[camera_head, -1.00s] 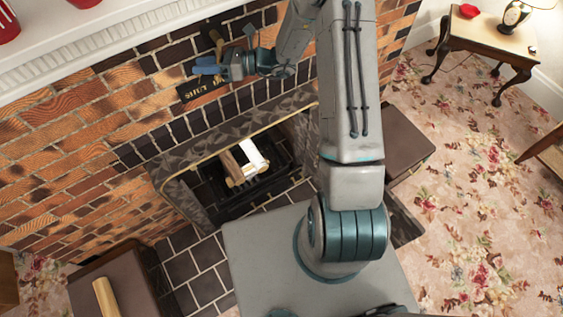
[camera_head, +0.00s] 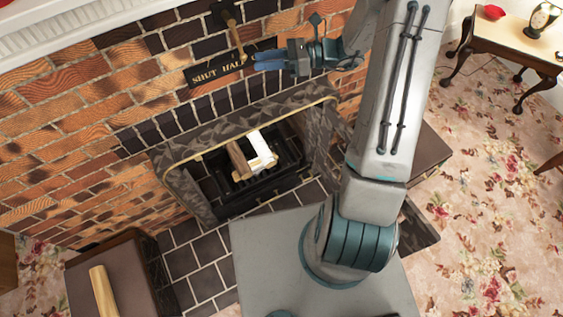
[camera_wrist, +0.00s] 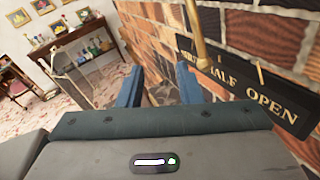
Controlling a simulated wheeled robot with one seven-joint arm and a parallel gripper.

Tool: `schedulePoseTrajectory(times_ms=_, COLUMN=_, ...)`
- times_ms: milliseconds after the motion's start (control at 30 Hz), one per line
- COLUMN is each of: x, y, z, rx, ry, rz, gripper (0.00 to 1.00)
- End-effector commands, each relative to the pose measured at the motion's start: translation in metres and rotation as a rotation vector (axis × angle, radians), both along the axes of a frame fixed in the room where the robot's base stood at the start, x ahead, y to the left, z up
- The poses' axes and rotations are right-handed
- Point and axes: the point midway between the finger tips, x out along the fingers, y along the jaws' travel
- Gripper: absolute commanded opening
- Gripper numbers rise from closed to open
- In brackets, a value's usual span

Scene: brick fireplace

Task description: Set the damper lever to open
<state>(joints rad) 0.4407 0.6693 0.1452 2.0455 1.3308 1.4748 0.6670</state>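The damper lever (camera_head: 236,42) is a brass rod hanging from a dark mount on the brick chimney breast. Its lower end is over the dark label plate (camera_head: 205,76), near the word HALF in the head view. In the wrist view the plate (camera_wrist: 283,104) reads SHUT, HALF, OPEN from left to right, and the lever (camera_wrist: 197,32) comes down near its SHUT end. My gripper (camera_head: 268,60) has blue fingers and is just right of the lever's lower end in the head view. In the wrist view my gripper (camera_wrist: 160,90) is open and empty, with the lever outside its right finger.
The fireplace opening (camera_head: 250,185) with logs is below the plate. The white mantel (camera_head: 75,35) is above. A dark box-like seat (camera_head: 120,285) stands at lower left. A side table (camera_head: 510,45) stands at upper right, with open flowered carpet before it.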

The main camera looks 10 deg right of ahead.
Motion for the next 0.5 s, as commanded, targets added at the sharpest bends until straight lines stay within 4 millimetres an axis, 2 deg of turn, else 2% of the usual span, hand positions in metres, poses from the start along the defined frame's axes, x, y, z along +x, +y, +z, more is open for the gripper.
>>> schedulePoseTrajectory(times_ms=33, x=-0.006, y=0.004, z=-0.012, rx=-0.028, ry=-0.018, rz=0.025, gripper=0.32)
schedulePoseTrajectory(times_ms=500, x=-0.052, y=0.022, z=-0.065, rx=-0.260, ry=-0.184, rz=0.245, gripper=0.32)
